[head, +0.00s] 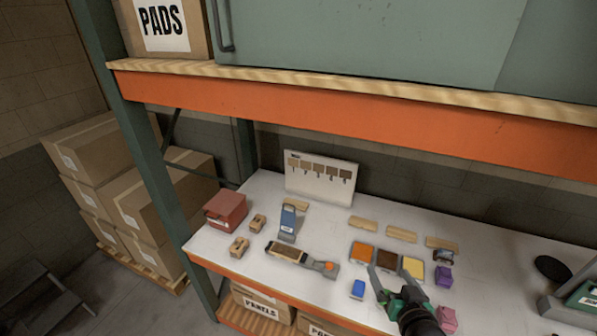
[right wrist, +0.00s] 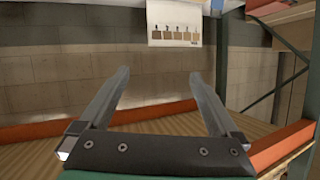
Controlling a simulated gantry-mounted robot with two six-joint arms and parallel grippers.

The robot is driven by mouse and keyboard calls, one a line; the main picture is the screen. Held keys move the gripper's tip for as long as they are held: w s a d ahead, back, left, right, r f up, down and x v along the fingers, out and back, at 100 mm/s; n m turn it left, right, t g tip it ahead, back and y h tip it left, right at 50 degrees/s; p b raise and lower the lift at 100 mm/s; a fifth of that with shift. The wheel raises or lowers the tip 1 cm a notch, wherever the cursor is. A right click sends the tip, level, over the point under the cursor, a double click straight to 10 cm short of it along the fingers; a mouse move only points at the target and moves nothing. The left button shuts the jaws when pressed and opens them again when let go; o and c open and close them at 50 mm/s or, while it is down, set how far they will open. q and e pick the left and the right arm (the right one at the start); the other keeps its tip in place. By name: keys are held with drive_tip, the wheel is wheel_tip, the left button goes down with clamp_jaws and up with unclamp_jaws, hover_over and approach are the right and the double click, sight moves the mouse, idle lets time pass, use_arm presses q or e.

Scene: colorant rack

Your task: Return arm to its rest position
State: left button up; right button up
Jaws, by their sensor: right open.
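My right gripper (head: 395,271) is in the lower right of the head view, above the front part of the white worktop (head: 320,225). Its two fingers are spread, with nothing between them. In the right wrist view the open fingers (right wrist: 160,74) point toward a block wall, and the gap between them is empty. Behind the fingers in the head view are an orange tile (head: 361,252), a brown tile (head: 387,257) and a yellow tile (head: 413,267). The gripper partly overlaps this row, and I cannot tell its height above it. My left gripper is not in view.
An orange shelf beam (head: 340,93) crosses above the worktop, with a green post (head: 150,150) at left. A sample board (head: 320,176), also in the wrist view (right wrist: 174,22), stands at the back. A blue block (head: 357,289) and purple blocks (head: 443,276) lie near the gripper.

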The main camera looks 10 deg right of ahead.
drive_tip(key=a+r+n+t+y, duration=0.1)
drive_tip(key=a+r+t, duration=0.2)
drive_tip(key=r, duration=1.1)
drive_tip(key=a+r+n+t+y, duration=0.1)
drive_tip(key=a+r+t, duration=0.3)
drive_tip(key=r, duration=1)
drive_tip(key=s+a+r+n+t+y, duration=0.1)
drive_tip(key=s+r+t, duration=0.2)
drive_tip(key=s+r, duration=0.5)
drive_tip(key=s+a+r+n+t+y, duration=0.1)
drive_tip(key=s+a+r+t, duration=0.1)
drive_tip(key=s+r+t, duration=0.2)
drive_tip(key=s+r, duration=0.3)
drive_tip(key=r, duration=0.5)
drive_tip(key=shift+s+r, duration=0.3)
drive_tip(key=shift+s, duration=0.05)
